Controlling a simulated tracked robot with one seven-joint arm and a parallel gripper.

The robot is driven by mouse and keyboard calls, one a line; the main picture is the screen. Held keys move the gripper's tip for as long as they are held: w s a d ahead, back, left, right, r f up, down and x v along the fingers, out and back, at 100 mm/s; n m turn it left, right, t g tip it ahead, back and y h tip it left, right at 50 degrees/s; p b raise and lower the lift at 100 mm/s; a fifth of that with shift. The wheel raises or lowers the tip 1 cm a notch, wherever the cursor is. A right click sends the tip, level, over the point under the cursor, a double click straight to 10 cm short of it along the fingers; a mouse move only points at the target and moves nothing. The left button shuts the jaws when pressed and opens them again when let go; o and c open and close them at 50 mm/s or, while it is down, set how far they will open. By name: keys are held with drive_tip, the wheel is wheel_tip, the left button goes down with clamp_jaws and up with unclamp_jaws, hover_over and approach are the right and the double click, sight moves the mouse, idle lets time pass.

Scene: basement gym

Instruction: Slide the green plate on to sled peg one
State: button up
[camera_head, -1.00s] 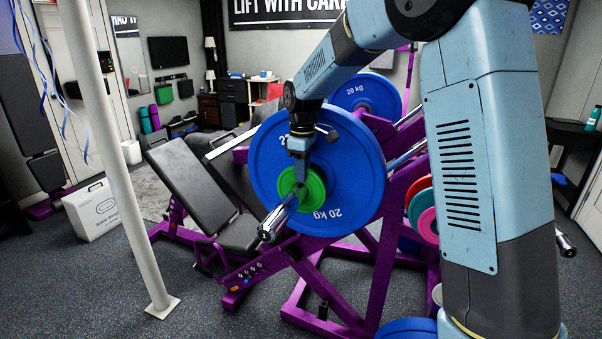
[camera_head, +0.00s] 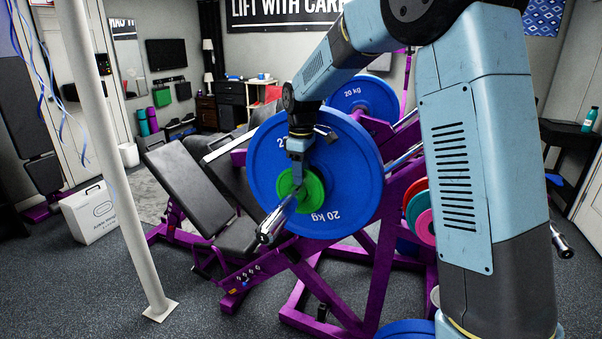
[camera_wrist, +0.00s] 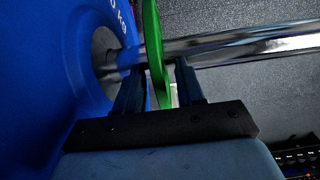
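The small green plate (camera_head: 313,187) is around the shiny peg (camera_head: 275,222), in front of the big blue 20 kg plate (camera_head: 350,165). In the wrist view the green plate (camera_wrist: 151,35) is seen nearly edge-on, with the peg (camera_wrist: 240,43) passing through it and a gap between it and the blue plate (camera_wrist: 75,70). My gripper (camera_wrist: 162,80) has one finger on each side of the green plate's rim. A narrow gap shows between the plate and the right finger. In the head view my gripper (camera_head: 299,178) reaches down from above and covers part of the plate.
The purple sled frame (camera_head: 375,265) carries another blue plate (camera_head: 362,97) at the back, with red and pink plates (camera_head: 420,212) at its right. A white pole (camera_head: 125,200) stands at left. A black bench pad (camera_head: 185,180) lies beyond the peg.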

drive_tip(key=shift+o, duration=0.5)
wheel_tip(320, 180, up, 14)
drive_tip(key=shift+f, duration=0.15)
idle(0.3)
